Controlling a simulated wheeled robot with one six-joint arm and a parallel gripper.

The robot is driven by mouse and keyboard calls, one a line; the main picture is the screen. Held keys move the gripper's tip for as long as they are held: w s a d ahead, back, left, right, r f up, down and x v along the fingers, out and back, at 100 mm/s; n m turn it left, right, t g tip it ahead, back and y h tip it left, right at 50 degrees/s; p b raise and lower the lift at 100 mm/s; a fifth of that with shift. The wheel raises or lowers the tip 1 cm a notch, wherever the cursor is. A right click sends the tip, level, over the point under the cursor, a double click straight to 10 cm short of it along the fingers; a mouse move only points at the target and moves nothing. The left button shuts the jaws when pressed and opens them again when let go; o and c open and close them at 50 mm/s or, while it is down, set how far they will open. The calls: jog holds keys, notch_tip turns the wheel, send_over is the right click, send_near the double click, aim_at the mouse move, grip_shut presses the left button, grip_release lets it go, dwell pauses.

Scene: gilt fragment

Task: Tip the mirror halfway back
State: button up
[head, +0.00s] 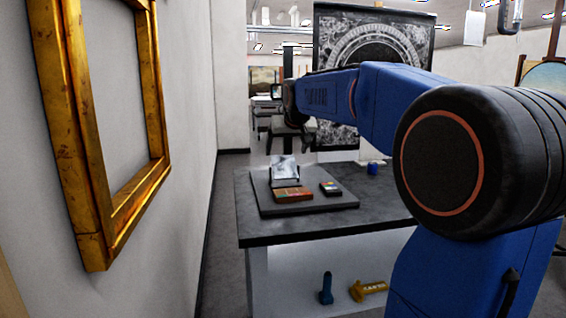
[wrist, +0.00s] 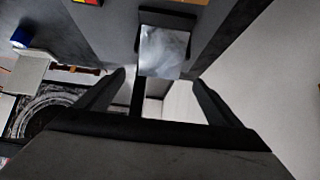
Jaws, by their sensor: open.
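The mirror (head: 284,169) is a small, pale, square reflective plate on a dark stand. It stands on a dark board on the table, and its face looks nearly upright, perhaps leaning slightly; the exact tilt is hard to tell. It also shows in the wrist view (wrist: 164,50), top centre, with its dark backing behind. My gripper (wrist: 160,77) is open, its two dark fingers spread to either side of the mirror in that picture. I cannot tell whether they touch it. In the head view my arm reaches over the table, its end dark and partly hidden above the mirror.
A gilt frame (head: 88,215) hangs on the left wall.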

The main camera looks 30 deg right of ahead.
aim_at(283, 160)
jog(key=x, duration=0.9)
